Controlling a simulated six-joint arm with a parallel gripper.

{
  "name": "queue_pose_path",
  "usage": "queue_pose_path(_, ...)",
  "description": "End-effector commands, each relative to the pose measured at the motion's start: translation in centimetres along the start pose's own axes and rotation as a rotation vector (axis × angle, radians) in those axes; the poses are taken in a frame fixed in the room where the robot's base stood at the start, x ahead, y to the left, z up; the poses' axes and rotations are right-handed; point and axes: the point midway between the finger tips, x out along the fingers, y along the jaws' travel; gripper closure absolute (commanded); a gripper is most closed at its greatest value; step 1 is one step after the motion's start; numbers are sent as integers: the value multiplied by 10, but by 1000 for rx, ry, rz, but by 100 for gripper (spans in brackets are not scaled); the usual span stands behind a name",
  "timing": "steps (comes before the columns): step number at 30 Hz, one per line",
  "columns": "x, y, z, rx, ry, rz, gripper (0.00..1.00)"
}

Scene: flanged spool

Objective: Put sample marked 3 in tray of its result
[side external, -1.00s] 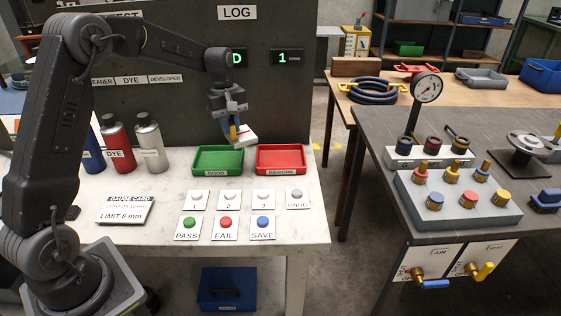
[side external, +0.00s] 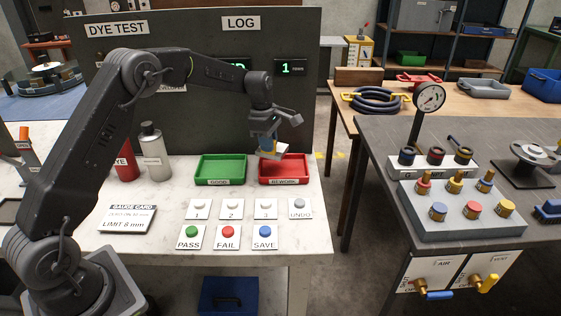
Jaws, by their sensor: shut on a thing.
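My gripper (side external: 271,146) is shut on a small pale sample (side external: 270,155), tilted, at the left part of the red tray. The marking on the sample cannot be read. The red tray (side external: 284,182), labelled REWORK, stands on the white bench. I cannot tell whether the sample touches the tray. The green tray (side external: 220,182), labelled GOOD, stands just left of it and looks empty.
In front of the trays are several button plates, including PASS (side external: 190,233), FAIL (side external: 227,233) and SAVE (side external: 264,233). A gauge card (side external: 127,217) reads LIMIT 8 mm. Spray cans (side external: 152,152) stand left. The dark LOG panel (side external: 210,100) rises behind.

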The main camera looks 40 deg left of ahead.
Motion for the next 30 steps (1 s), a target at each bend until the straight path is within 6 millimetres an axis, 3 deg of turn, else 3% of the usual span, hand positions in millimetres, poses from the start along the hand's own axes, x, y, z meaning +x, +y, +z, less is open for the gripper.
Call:
queue_pose_path(3,13,5,19,3,-1,3,100)
queue_pose_path(8,22,8,30,1,-1,4,100)
queue_pose_path(20,61,7,26,0,-2,2,100)
queue_pose_path(30,64,8,26,0,-2,5,100)
